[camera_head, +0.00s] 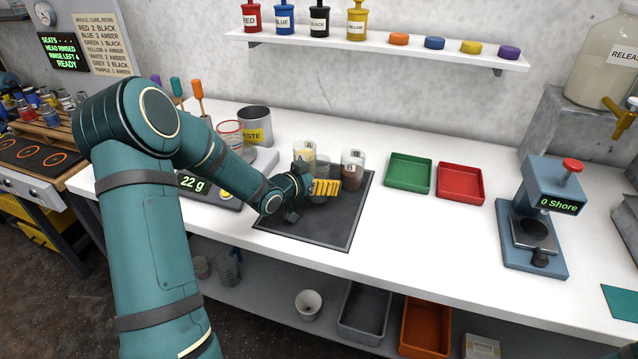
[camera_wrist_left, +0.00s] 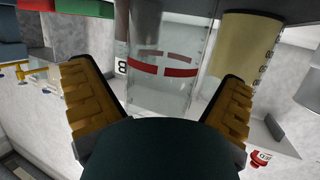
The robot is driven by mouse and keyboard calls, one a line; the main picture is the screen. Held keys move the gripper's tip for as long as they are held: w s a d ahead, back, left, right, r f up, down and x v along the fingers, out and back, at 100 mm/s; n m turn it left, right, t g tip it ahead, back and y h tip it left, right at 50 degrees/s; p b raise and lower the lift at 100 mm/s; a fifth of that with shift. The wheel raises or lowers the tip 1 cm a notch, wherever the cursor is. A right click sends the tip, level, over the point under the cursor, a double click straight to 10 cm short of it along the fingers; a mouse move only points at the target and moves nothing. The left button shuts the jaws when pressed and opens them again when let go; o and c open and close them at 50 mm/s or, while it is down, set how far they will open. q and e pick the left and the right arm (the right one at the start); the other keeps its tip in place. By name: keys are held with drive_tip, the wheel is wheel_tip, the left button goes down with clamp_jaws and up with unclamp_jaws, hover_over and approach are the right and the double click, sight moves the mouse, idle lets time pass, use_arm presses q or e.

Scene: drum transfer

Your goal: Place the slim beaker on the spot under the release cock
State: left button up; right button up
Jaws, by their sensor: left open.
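A clear beaker with a red band (camera_wrist_left: 163,95) stands between the fingers of my left gripper (camera_wrist_left: 156,78) in the left wrist view. The fingers are open, with gaps at both sides of the glass. In the head view my left gripper (camera_head: 325,187) is over the dark mat, and a clear beaker (camera_head: 321,166) shows partly behind it. I take this as the slim beaker. The release cock (camera_head: 622,112) is an orange tap on a large jar (camera_head: 602,62) at the right. The spot under it is not clearly visible. My right gripper is not in view.
Beaker A (camera_head: 304,152) and beaker B (camera_head: 352,165) stand close by on the dark mat (camera_head: 335,236). Green (camera_head: 408,174) and red (camera_head: 460,184) trays and a Shore gauge (camera_head: 540,215) lie between the mat and the cock. A shelf (camera_head: 380,41) hangs above.

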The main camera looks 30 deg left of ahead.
use_arm(q)
drive_tip(key=c, duration=1.3)
